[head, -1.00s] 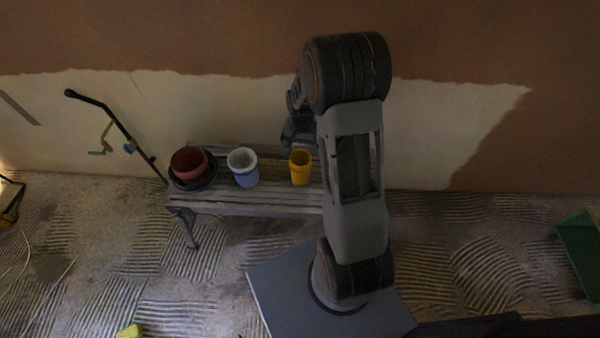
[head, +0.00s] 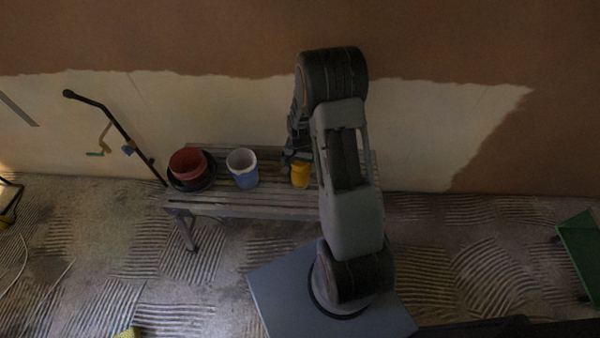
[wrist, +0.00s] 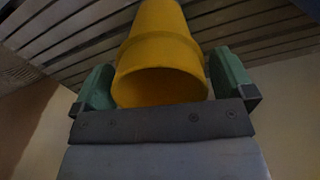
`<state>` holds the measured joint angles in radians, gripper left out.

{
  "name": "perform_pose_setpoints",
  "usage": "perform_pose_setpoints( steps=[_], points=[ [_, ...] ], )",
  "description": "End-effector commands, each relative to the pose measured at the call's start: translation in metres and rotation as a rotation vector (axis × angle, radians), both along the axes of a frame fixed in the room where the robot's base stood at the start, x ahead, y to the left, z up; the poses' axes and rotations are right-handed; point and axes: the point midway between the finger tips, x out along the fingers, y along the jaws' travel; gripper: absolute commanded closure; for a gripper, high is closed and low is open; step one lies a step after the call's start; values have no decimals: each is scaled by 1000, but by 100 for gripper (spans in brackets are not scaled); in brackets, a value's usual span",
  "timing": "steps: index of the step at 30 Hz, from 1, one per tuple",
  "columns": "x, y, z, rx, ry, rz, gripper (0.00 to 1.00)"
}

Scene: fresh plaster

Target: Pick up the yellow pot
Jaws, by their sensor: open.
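The yellow pot (head: 300,176) stands on the slatted bench, right of a blue and white pot. My arm hides part of its top in the head view. In the wrist view the yellow pot (wrist: 165,60) fills the middle, its open rim towards the camera. My gripper (wrist: 168,88) is open, with one green fingertip on each side of the pot's rim. A narrow gap seems to show at each finger; contact cannot be made out. In the head view my gripper (head: 297,155) is above and at the pot's top.
The slatted bench (head: 265,205) stands by the half-plastered wall (head: 230,105). On it are the blue and white pot (head: 243,168) and a red pot (head: 188,163) in a dark dish. A black-handled pole (head: 115,122) leans left of them. A green object (head: 580,245) is far right.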

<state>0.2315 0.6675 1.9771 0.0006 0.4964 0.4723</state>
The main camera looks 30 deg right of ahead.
Motion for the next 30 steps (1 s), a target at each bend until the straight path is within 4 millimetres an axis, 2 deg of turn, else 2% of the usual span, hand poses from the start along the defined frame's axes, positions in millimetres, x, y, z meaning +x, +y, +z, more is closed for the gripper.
perform_pose_setpoints(
  steps=[4,22,30],
  points=[
    [0,0,0,0,0,0,1],
    [0,0,0,0,0,0,58],
    [0,0,2,0,0,0,60]
  ],
)
